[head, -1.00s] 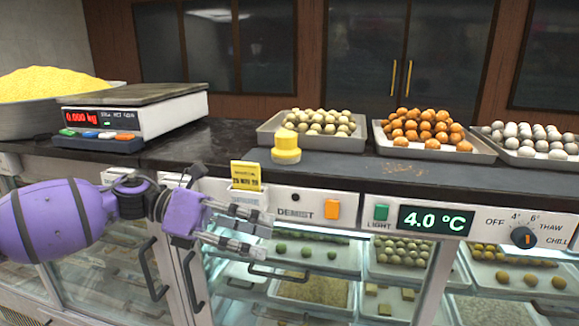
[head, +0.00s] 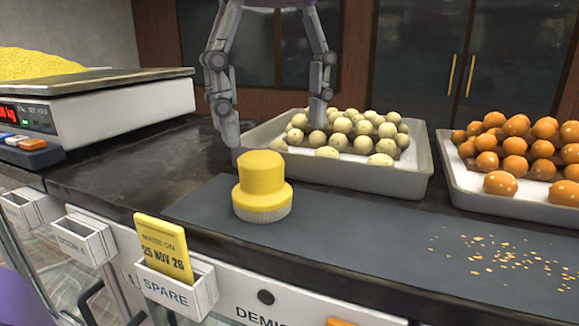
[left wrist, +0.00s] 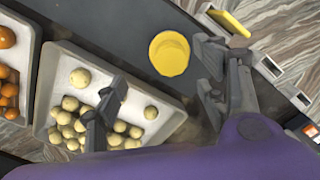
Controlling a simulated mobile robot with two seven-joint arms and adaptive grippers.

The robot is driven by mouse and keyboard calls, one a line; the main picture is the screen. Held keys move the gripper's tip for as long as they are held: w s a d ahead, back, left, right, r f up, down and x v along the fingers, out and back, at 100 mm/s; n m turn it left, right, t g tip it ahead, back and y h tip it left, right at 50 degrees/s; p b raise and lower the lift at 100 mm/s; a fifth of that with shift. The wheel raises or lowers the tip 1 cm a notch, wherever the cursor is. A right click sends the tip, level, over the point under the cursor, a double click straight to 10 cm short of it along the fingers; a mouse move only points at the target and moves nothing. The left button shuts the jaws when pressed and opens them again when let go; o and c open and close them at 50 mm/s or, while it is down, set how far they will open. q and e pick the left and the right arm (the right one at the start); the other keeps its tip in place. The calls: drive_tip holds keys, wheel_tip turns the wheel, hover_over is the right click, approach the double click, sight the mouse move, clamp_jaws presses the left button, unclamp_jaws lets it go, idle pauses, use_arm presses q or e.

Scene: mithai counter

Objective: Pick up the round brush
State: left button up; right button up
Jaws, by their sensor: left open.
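The round brush (head: 262,185) has a stepped yellow body and a ring of pale bristles underneath. It stands upright on the dark grey mat on the counter, and its yellow top shows in the left wrist view (left wrist: 169,54). My left gripper (head: 275,125) points down with its fingers wide apart and empty. In the head view it is behind and above the brush, one finger beside the tray of pale sweets and the other over it. In the left wrist view the brush lies beyond the fingertips (left wrist: 160,95), apart from them. My right gripper is not in view.
A tray of pale round sweets (head: 412,180) stands close behind the brush, and a tray of orange sweets (head: 457,187) to the right. A yellow date card (head: 163,248) stands in front. Crumbs (head: 500,255) lie on the mat. A scale (head: 120,110) is at left.

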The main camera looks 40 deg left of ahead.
sight(264, 156)
use_arm(q)
drive_tip(key=shift+f, duration=0.2)
drive_tip(key=f, duration=0.4)
drive_tip(key=s+f, duration=0.1)
drive_tip(key=f, duration=0.2)
drive_tip(key=shift+s+a, duration=0.1)
drive_tip(key=shift+a, duration=0.1)
drive_tip(key=c, duration=1.2)
wheel_tip(264, 156, up, 10)
